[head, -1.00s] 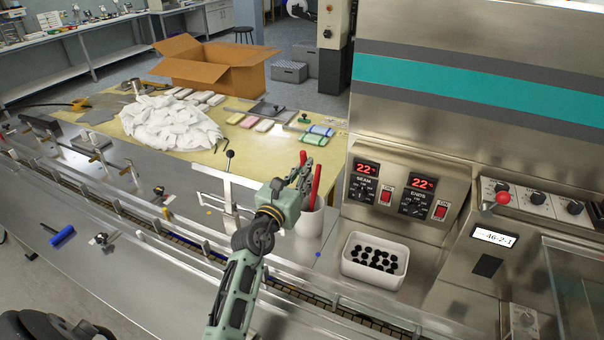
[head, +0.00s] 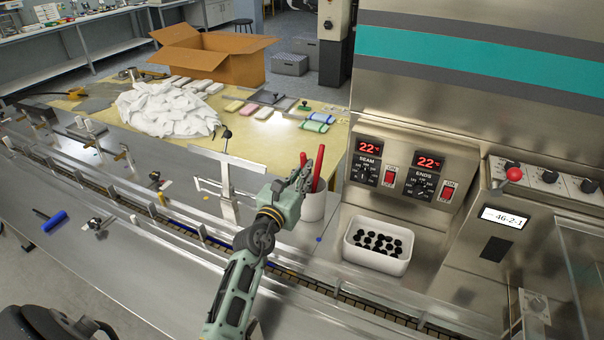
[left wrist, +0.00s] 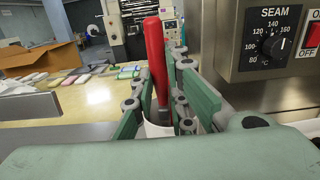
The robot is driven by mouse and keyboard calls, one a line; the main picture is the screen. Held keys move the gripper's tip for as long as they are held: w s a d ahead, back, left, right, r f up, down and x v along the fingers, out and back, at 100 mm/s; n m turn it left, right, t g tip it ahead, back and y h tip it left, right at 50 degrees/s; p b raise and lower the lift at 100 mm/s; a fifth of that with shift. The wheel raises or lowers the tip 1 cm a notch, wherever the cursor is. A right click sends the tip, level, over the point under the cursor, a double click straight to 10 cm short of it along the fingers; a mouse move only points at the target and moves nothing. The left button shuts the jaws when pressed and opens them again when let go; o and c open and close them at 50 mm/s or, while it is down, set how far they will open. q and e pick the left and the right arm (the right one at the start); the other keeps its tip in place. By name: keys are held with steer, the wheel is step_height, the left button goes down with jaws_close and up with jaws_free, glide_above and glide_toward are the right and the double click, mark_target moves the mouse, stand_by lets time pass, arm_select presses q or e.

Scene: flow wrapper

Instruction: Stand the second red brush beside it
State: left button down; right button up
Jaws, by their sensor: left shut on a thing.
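A white cup (head: 313,208) stands on the steel deck beside the machine. Two red brush handles rise at it: one (head: 318,167) leans in the cup to the right of my left gripper, and the tip of the other (head: 303,158) shows above the fingers. My left gripper (head: 300,181) is shut on a red brush, over the cup's left rim. In the left wrist view a red handle (left wrist: 155,52) stands nearly upright between the green fingers, with the cup's white rim (left wrist: 158,130) below. The brushes' lower ends are hidden. My right gripper is not in view.
A white tub of black caps (head: 377,245) stands to the right of the cup, below the heater controls (head: 400,178). A blue roller (head: 54,221) lies at left. The conveyor rail (head: 190,225) runs in front.

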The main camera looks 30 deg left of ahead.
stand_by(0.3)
arm_select(q)
steer(key=c, duration=1.7)
jaws_free()
steer(key=shift+o, duration=0.2)
steer(key=shift+f, duration=0.1)
steer(key=s, duration=1.2)
steer(key=shift+d+f, duration=0.2)
steer(key=shift+d, duration=0.15)
steer(key=shift+r, duration=0.1)
